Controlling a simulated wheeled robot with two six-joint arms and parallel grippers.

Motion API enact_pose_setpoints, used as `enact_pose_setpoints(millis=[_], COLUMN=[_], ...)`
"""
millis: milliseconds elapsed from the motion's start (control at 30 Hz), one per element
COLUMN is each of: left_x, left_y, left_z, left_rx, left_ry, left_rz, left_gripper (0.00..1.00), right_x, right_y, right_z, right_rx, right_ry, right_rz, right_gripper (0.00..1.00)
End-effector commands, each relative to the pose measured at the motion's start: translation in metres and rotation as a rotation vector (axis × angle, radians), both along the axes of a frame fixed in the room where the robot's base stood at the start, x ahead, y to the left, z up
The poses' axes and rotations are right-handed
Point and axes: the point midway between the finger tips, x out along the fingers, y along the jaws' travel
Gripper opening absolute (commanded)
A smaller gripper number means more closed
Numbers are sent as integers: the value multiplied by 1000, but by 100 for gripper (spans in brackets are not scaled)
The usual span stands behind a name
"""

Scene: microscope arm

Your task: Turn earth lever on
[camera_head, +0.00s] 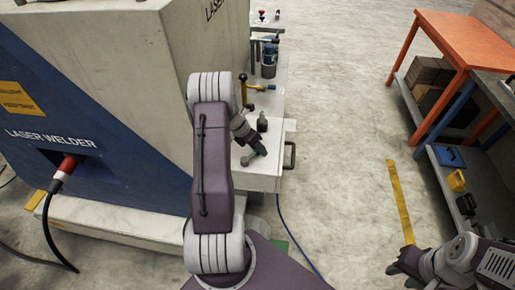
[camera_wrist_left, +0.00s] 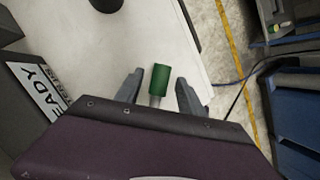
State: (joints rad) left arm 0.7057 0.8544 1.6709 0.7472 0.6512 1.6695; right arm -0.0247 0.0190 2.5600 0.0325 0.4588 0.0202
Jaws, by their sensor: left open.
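The lever shows in the left wrist view as a green cylindrical handle (camera_wrist_left: 160,79) on a pale metal stem. My left gripper (camera_wrist_left: 158,92) is open, with one finger on each side of the handle and gaps between. In the head view my left arm reaches over the white bench, and the left gripper (camera_head: 254,154) is small and partly hidden by the arm. I cannot clearly make out the lever there. My right gripper (camera_head: 404,267) is at the lower right, over the floor and away from the bench; its jaw opening is unclear.
A laser welder (camera_head: 85,120) stands on the left with a red plug and black cable. An orange table (camera_head: 465,38) and shelves stand right. The floor between is clear.

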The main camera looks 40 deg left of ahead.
Motion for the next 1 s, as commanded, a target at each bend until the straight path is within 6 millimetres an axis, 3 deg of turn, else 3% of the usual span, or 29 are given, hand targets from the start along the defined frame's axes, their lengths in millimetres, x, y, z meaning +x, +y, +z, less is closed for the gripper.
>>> enact_pose_setpoints(millis=[133, 300, 1000], left_x=[0, 0, 0], left_y=[0, 0, 0], left_z=[0, 0, 1], left_rx=[0, 0, 1], left_ry=[0, 0, 0], left_rz=[0, -1, -1], left_gripper=[43, 0, 0], right_x=[0, 0, 0], right_y=[0, 0, 0], right_z=[0, 0, 0], right_rx=[0, 0, 0], right_ry=[0, 0, 0], right_rz=[0, 0, 0], right_gripper=[36, 36, 36])
